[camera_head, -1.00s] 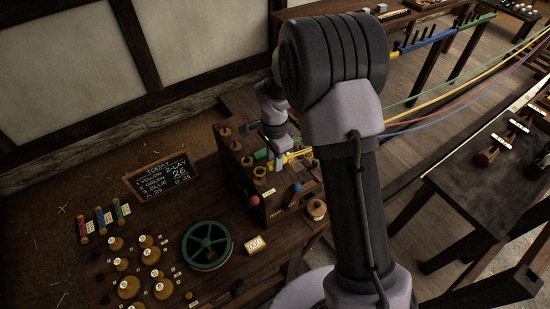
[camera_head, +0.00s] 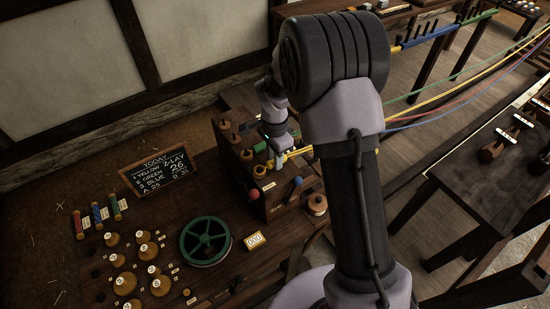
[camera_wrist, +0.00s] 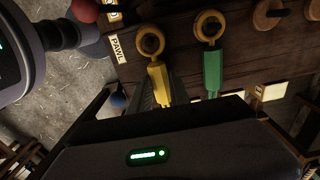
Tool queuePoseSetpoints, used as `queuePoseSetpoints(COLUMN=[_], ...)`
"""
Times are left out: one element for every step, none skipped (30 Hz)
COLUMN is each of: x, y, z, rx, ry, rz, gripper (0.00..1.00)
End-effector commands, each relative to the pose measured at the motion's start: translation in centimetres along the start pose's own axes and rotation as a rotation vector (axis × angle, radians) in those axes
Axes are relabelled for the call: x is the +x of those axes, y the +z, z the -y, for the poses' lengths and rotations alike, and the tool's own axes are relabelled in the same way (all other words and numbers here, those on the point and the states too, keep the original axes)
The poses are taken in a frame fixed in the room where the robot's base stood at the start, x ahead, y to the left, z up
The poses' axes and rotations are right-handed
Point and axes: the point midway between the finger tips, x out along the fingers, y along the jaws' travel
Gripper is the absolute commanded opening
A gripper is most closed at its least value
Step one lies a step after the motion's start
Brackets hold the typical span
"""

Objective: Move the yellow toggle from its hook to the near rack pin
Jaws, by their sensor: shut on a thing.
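The yellow toggle (camera_wrist: 158,82) hangs below a yellow ring hook (camera_wrist: 151,38) in the wrist view, its upper end at the ring. My gripper (camera_wrist: 165,93) is shut on its lower part, which the gripper body partly hides. In the head view my gripper (camera_head: 276,158) is at the hook board, and a bit of yellow shows beside it; the grip itself is too small to make out. In the top right of the head view, several dark upright pins stand on a rack (camera_head: 428,36); I cannot tell which is the near pin.
A green toggle (camera_wrist: 212,70) hangs close beside the yellow one. A red knob (camera_head: 253,194) and a blue knob (camera_head: 298,181) stick out from the board. Coloured strands run off to the upper right. A green reel (camera_head: 205,241) and several bobbins cover the bench.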

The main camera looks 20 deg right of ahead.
Motion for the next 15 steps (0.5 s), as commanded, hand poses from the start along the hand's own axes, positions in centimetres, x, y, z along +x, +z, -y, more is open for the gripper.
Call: queuePoseSetpoints(x=[0.05, 0.02, 0.00, -0.01, -0.02, -0.02, -0.02, -0.02, -0.02, -0.02, -0.02, -0.02, -0.02, -0.02, -0.02], y=[0.00, 0.00, 0.00, 0.00, 0.00, 0.00, 0.00, 0.00, 0.00, 0.00, 0.00, 0.00, 0.00, 0.00, 0.00], z=[0.01, 0.01, 0.01, 0.01, 0.01, 0.01, 0.01, 0.01, 0.01, 0.01, 0.01, 0.01, 0.01, 0.01, 0.01], rx=[0.000, 0.000, 0.000, 0.000, 0.000, 0.000, 0.000, 0.000, 0.000, 0.000, 0.000, 0.000, 0.000, 0.000, 0.000], ry=[0.000, 0.000, 0.000, 0.000, 0.000, 0.000, 0.000, 0.000, 0.000, 0.000, 0.000, 0.000, 0.000, 0.000, 0.000], rz=[0.000, 0.000, 0.000, 0.000, 0.000, 0.000, 0.000, 0.000, 0.000, 0.000, 0.000, 0.000, 0.000, 0.000, 0.000], gripper=[0.00, 0.00, 0.00, 0.00, 0.00, 0.27, 0.33, 0.38, 0.46, 0.48, 0.48, 0.48, 0.48, 0.48, 0.48])
